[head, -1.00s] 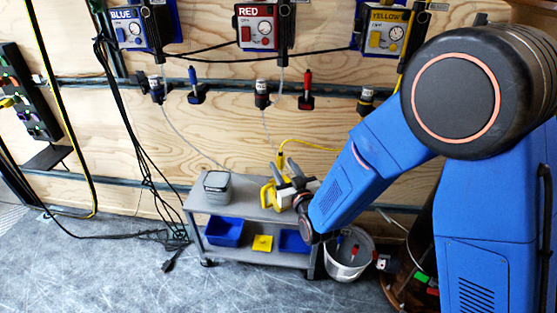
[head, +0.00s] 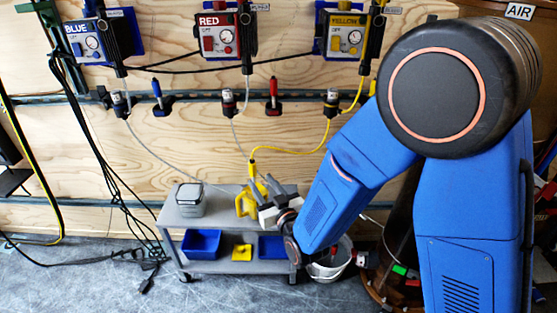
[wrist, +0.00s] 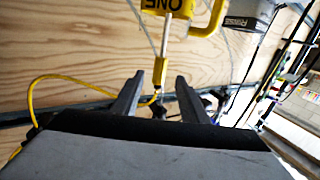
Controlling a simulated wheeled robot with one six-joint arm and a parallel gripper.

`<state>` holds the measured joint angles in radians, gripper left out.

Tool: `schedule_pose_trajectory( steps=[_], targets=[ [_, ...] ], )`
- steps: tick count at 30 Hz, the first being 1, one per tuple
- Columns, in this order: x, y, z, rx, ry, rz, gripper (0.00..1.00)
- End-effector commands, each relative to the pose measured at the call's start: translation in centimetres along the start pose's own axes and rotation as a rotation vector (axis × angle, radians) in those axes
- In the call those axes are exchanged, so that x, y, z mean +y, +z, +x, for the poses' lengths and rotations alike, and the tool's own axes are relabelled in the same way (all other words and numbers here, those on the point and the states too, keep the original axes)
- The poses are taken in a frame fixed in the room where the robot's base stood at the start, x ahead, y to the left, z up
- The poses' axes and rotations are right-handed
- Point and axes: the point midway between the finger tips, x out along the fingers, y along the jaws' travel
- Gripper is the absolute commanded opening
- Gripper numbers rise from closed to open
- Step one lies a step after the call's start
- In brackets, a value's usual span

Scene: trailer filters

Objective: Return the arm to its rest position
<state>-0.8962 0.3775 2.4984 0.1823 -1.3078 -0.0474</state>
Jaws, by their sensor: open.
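My gripper (head: 264,184) is at the end of my blue arm, low in front of the plywood wall and over the grey cart. Its two grey fingers stand apart in the wrist view (wrist: 157,92), with nothing visibly held between them. A yellow object (head: 246,204) stands on the cart top just behind and beside the gripper, partly hidden by it; I cannot tell if they touch. A yellow hose (head: 290,151) runs from the wall down to a yellow fitting (head: 252,168) above it. The wrist view shows a yellow fitting (wrist: 160,72) beyond the fingers.
The cart (head: 222,222) carries a grey container (head: 190,203), with blue bins (head: 201,243) below. A white bucket (head: 330,262) stands beside my forearm. The blue (head: 88,42), red (head: 217,38) and yellow (head: 345,38) panels hang on the wall.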

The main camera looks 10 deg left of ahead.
Motion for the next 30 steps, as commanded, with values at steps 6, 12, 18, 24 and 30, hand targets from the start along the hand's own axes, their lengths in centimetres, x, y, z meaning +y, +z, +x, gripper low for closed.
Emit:
schedule_pose_trajectory(
  steps=[6, 12, 18, 24, 30],
  targets=[
    [1.3, -0.7, -0.1, -0.02, 0.015, 0.005, 0.4],
    [6.2, -2.5, -1.0, -0.118, 0.071, 0.024, 0.4],
    [11.5, -4.3, -3.5, -0.242, 0.134, 0.051, 0.4],
    [16.2, -6.0, -7.3, -0.361, 0.196, 0.08, 0.4],
    [20.2, -7.4, -12.4, -0.479, 0.261, 0.114, 0.4]
  ],
)
